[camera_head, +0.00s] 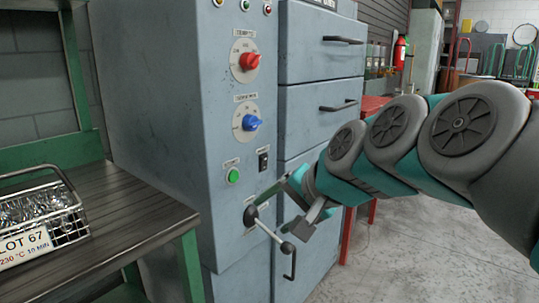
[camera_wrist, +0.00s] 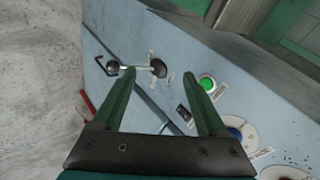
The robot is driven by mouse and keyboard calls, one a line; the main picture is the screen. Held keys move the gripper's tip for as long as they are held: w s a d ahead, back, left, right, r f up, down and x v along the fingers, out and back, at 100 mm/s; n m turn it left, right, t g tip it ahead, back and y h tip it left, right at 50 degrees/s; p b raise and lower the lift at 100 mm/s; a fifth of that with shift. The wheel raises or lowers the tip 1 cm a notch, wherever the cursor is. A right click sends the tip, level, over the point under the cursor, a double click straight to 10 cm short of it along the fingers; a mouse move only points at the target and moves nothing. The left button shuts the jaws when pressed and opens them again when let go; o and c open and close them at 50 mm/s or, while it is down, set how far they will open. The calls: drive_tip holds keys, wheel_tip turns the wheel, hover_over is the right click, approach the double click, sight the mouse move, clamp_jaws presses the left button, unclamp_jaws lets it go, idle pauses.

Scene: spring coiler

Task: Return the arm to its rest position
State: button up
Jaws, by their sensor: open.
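My arm (camera_head: 400,140) reaches in from the right in the head view, bent low before the blue-grey cabinet (camera_head: 160,100). My gripper (camera_head: 277,212) is at its end, close to a lever (camera_head: 268,231) with a black ball end on the cabinet front. In the wrist view my gripper (camera_wrist: 157,73) has its two green fingers apart with nothing held between them. The lever (camera_wrist: 135,68) lies just beyond the fingertips, its round pivot between them in the picture. I cannot tell whether a finger touches it.
The cabinet front carries a red knob (camera_head: 249,61), a blue knob (camera_head: 251,122), a green button (camera_head: 233,175) and a black switch (camera_head: 263,160). A green-framed bench (camera_head: 110,215) with a wire basket (camera_head: 70,225) stands left. Concrete floor (camera_head: 430,260) is clear at lower right.

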drive_tip(key=s+d+f+n+g+h, duration=0.2)
drive_tip(key=s+d+f+g, duration=0.1)
drive_tip(key=s+f, duration=0.5)
drive_tip(key=s+d+f+n+g+h, duration=0.1)
drive_tip(key=s+d+f+g+h, duration=0.1)
drive_tip(key=s+d+f, duration=0.4)
drive_tip(key=s+d+f+n+g+h, duration=0.2)
drive_tip(key=s+d+f+g, duration=0.1)
drive_tip(key=s+f, duration=0.6)
drive_tip(key=s+d, duration=0.1)
drive_tip(key=s, duration=0.1)
drive_tip(key=shift+s+d+f+n+g, duration=0.3)
drive_tip(key=shift+s+f+g, duration=0.05)
drive_tip(key=shift+g, duration=0.05)
